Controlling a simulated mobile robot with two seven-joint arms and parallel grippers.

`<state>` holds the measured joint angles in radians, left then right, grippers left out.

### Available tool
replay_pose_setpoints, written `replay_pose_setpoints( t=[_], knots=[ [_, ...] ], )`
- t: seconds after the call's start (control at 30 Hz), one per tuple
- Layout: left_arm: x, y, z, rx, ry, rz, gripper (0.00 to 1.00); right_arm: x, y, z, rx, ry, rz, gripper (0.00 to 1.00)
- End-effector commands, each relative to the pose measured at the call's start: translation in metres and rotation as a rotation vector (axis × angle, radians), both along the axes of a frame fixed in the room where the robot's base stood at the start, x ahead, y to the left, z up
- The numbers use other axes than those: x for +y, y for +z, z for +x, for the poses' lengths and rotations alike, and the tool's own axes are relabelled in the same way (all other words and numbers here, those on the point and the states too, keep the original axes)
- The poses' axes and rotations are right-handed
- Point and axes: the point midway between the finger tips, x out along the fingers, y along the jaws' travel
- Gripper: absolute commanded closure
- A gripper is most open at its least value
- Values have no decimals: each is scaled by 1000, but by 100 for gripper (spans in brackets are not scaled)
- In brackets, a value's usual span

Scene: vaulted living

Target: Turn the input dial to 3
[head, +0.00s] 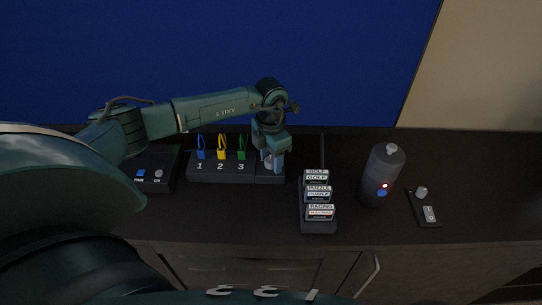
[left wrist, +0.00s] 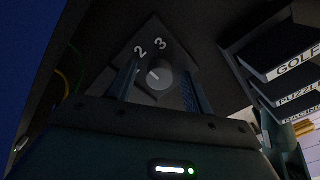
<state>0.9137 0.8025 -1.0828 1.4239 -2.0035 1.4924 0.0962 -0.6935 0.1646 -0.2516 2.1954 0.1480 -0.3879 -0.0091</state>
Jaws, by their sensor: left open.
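The input dial (left wrist: 158,76) is a round grey knob on a dark panel, with the numbers 2 and 3 printed beyond it in the left wrist view. A short pale mark shows on the knob; I cannot tell for sure which number it points to. My left gripper (left wrist: 160,88) is open, with one finger on each side of the knob; I cannot tell whether they touch it. In the head view the left gripper (head: 272,158) points down at the right end of the switch box (head: 232,173), mostly hiding the knob. My right gripper is not in view.
Blue, yellow and green cables (head: 221,148) stand behind numbers 1, 2 and 3. A dark console (head: 158,176) lies left. A cartridge rack (head: 319,226) stands close right, then a grey cylinder (head: 383,172) and a small remote-like device (head: 430,213). A blue screen (head: 330,60) rises behind.

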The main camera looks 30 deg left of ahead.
Motion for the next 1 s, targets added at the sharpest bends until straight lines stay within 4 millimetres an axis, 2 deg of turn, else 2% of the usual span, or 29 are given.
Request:
replay_pose_setpoints(
  t=[0.17,0.7,1.0],
  knots=[
    [0,0,0,0,0,0,50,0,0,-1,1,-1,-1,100],
    [0,0,0,0,0,-1,93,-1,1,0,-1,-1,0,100],
    [0,0,0,0,-34,-1,94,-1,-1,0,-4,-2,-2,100]
  ],
)
